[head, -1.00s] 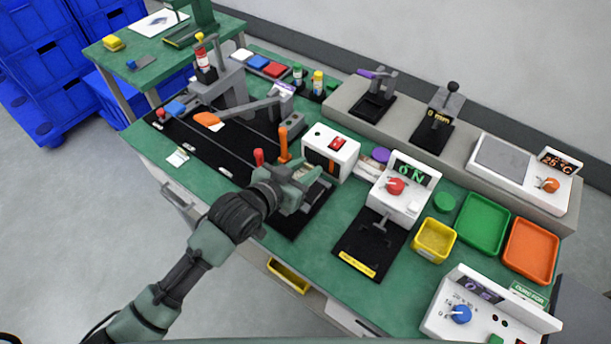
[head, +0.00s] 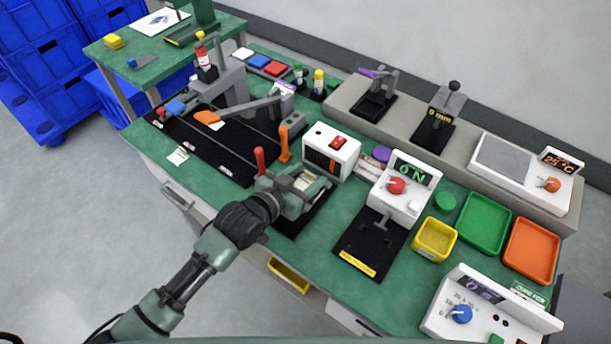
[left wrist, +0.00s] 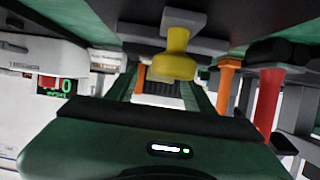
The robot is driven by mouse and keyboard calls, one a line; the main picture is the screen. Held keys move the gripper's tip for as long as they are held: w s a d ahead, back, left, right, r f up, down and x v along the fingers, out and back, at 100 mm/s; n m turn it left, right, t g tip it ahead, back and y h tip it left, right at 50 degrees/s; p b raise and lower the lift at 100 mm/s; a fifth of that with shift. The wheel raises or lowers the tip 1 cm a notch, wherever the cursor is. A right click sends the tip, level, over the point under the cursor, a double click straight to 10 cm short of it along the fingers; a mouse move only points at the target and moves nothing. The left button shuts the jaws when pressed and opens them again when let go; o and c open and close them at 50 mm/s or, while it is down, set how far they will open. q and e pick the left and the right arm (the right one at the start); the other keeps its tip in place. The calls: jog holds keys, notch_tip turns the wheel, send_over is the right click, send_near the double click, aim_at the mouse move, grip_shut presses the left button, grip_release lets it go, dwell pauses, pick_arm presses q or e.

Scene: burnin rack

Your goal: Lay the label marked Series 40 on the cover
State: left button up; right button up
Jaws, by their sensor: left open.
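My left gripper (head: 312,189) is open over the black fixture at the bench's front edge, beside a red lever (head: 260,160) and an orange lever (head: 284,144). A pale patch shows between its fingers; I cannot tell whether it is the label or the cover. In the left wrist view a yellow knob (left wrist: 176,62) hangs in front of the gripper, with the orange lever (left wrist: 228,84) and red lever (left wrist: 268,98) to its right. A small white printed slip (head: 178,156) lies on the green bench at the left. Its print is too small to read. My right gripper is out of view.
A white box with a red switch (head: 337,143) stands just behind the gripper. Yellow (head: 434,241), green (head: 483,224) and orange (head: 531,251) trays stand farther right. Black rails (head: 215,150) lie to the left.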

pick_arm(q)
jog(key=shift+r, duration=0.2)
jog(key=v, duration=1.2)
jog(key=s+a+f+n+g+y, duration=0.3)
jog(key=s+a+f+g+y, duration=0.15)
jog(key=s+a, duration=0.35)
jog(key=s+a+f+n+g+y, duration=0.25)
jog(key=s+a+f, duration=0.3)
jog(key=s, duration=0.45)
notch_tip(320, 180, down, 24)
jog(key=g, duration=0.2)
jog(key=s+a+f+g+y, duration=0.1)
jog(key=s+a+f, duration=0.2)
jog(key=s+f, duration=1.4)
jog(key=shift+s+a+f+m, duration=0.25)
jog(key=shift+s+f+m, duration=0.15)
jog(key=shift+s, duration=0.25)
